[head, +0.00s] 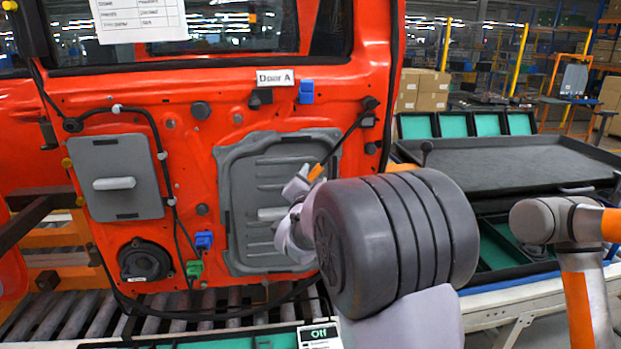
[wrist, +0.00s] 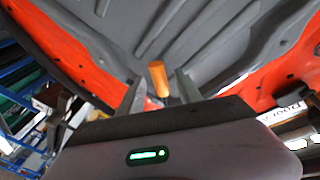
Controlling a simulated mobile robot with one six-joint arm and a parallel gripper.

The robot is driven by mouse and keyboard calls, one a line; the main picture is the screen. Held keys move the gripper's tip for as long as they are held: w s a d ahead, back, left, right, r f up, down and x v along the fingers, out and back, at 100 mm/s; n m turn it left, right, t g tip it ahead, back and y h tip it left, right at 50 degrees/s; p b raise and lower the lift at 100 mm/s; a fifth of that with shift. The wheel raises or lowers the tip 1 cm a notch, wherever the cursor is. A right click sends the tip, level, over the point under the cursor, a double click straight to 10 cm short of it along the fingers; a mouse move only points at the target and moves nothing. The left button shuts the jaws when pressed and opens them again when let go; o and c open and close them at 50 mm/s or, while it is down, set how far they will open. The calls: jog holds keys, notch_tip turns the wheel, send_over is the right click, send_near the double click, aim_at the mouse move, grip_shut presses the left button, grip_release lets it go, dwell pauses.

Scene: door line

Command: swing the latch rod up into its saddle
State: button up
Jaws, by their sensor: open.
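The latch rod (head: 345,135) is a thin dark rod on the red door marked Door A. It slopes down and left from a dark mount at the door's right edge and ends in an orange tip (head: 316,172). My gripper (head: 297,187) is open beside the tip, in front of the grey panel. In the wrist view, the orange tip (wrist: 157,78) stands between the two fingers of my gripper (wrist: 160,92); I cannot tell whether they touch it. I cannot tell which fitting on the door is the saddle. My arm hides the panel's lower right.
The grey panel (head: 245,190) lies close behind my gripper. A black cable, a blue connector (head: 204,240) and a green connector (head: 194,269) are to its left. A blue clip (head: 306,90) sits above. A black tray table (head: 500,165) stands at right.

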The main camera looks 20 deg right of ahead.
grip_shut()
dwell(1.4)
